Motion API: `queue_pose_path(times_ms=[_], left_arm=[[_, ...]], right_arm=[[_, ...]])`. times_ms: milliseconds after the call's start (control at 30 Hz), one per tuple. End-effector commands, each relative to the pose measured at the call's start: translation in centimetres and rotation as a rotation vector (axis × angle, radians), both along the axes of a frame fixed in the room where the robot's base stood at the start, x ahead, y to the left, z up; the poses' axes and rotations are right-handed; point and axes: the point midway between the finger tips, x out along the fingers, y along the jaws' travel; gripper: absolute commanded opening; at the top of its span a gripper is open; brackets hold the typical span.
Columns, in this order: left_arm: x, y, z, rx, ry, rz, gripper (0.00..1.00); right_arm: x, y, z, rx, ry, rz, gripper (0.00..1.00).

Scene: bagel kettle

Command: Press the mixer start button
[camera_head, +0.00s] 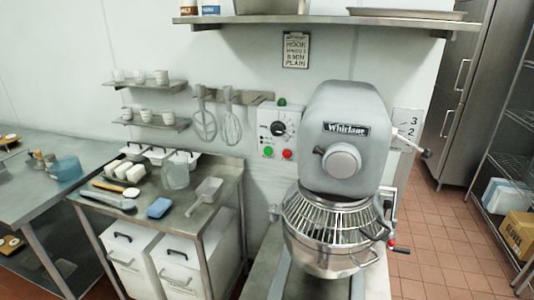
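The grey stand mixer (346,135) with a "Whirlane" nameplate stands right of centre. Its steel bowl (332,255) sits below the head, with a wire guard (330,217) over the bowl. A control panel (279,131) on the wall left of the mixer head carries a dial. A green button (269,152) is at its lower left and a red button (287,154) is to the right of it. A small green light shows on top of the panel. Neither of my grippers shows in this view.
A steel work table (222,203) left of the mixer holds tubs, a scoop, a blue sponge and a jug. White bins (178,267) stand beneath it. A shelf (330,19) runs overhead. Tiled floor (440,245) is open at right.

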Motion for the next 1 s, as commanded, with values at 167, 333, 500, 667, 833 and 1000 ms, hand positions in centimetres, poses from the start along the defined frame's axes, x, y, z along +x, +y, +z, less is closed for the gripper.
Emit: queue_pose_path(times_ms=[167, 333, 500, 667, 833, 1000], left_arm=[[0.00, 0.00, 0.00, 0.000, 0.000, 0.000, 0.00], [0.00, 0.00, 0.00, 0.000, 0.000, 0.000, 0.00], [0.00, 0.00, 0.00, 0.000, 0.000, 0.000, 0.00], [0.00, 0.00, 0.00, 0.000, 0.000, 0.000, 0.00], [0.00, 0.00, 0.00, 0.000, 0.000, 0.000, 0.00], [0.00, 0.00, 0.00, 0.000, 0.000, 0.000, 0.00]], right_arm=[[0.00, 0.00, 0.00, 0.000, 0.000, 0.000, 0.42], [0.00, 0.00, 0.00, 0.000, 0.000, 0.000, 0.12], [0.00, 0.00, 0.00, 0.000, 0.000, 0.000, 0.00], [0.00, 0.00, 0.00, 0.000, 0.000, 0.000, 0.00], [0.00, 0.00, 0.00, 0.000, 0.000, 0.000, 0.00], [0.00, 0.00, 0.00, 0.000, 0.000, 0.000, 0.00]])
